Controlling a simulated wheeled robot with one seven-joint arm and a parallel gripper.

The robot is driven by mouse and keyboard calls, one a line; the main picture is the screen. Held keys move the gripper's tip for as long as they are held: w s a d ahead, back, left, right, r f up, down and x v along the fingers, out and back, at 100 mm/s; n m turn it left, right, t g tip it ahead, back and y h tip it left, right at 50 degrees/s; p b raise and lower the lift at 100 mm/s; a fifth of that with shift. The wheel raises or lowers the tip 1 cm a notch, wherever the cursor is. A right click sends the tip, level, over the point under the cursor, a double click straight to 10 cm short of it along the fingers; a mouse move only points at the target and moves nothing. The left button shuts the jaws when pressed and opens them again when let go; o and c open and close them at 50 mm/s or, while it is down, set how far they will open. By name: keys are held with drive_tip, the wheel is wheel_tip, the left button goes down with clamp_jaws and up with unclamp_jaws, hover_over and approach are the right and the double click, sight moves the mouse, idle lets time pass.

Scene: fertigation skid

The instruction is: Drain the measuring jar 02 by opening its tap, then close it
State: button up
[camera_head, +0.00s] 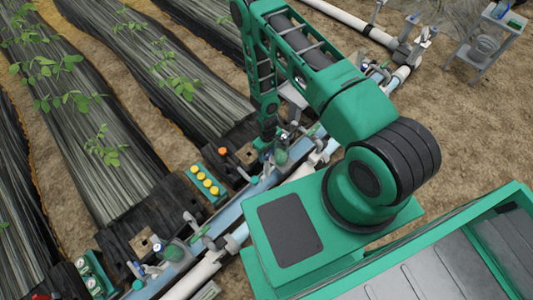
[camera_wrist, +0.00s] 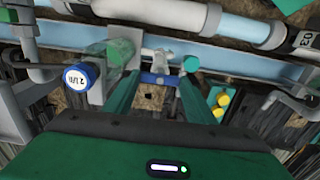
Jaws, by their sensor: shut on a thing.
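My gripper (camera_wrist: 159,82) has its two green fingers either side of a small blue tap handle (camera_wrist: 160,77) and is shut on it. In the head view my gripper (camera_head: 268,138) points down at the pipe row, and the handle is hidden there. Left of the fingers in the wrist view is a greenish see-through jar (camera_wrist: 121,52) by a round blue-rimmed dial (camera_wrist: 78,77) with a white face. Its marking is too small to read surely, so I cannot confirm the jar's number. Its liquid level cannot be told.
A light blue pipe (camera_wrist: 70,33) and a white pipe (camera_wrist: 185,12) run across. A teal block with yellow knobs (camera_head: 205,183) and an orange knob (camera_head: 222,150) lie to the left. More fittings (camera_head: 172,250) stand along the pipe. A grey cart (camera_head: 487,42) stands far right.

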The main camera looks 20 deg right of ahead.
drive_tip(key=shift+w, duration=0.1)
drive_tip(key=o, duration=1)
drive_tip(key=shift+o, duration=0.2)
wheel_tip(320, 180, up, 11)
drive_tip(key=shift+f, duration=0.1)
